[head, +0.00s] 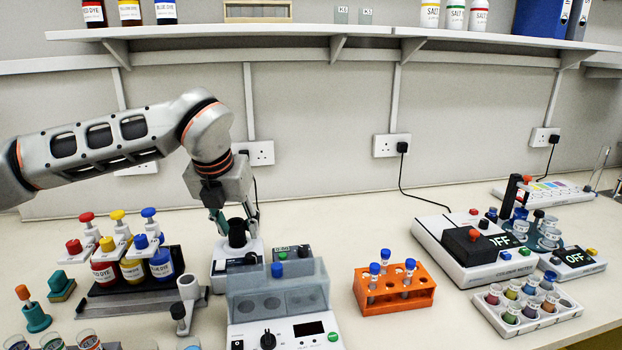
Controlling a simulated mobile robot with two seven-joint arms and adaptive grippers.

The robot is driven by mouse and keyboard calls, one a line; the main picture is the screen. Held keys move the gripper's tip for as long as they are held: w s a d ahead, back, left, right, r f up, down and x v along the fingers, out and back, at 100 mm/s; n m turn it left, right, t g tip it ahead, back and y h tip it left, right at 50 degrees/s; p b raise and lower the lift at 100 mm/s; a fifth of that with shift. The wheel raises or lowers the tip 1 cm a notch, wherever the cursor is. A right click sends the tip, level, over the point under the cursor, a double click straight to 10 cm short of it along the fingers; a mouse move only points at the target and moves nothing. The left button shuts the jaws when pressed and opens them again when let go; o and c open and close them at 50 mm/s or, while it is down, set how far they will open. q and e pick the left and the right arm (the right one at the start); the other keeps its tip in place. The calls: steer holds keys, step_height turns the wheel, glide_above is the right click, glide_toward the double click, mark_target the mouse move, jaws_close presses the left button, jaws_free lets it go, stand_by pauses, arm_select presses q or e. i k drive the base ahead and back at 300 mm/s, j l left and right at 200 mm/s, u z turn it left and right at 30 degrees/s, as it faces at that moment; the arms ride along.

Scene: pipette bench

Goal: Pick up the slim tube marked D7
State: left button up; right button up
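My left gripper (236,222) points down over a small device with a black cup on top (237,234), left of the rack. Its fingers are spread on either side of the cup, and I see no tube between them. I cannot tell whether they touch the cup. My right gripper is out of view.
A grey block device with a display (304,331) stands between my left gripper and the rack. Dye bottles on a black stand (115,296) are at left. A colour meter (465,252) and a tray of small cups (555,318) are at right. A shelf (300,31) runs above.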

mark_target(386, 254)
steer(key=k, duration=0.95)
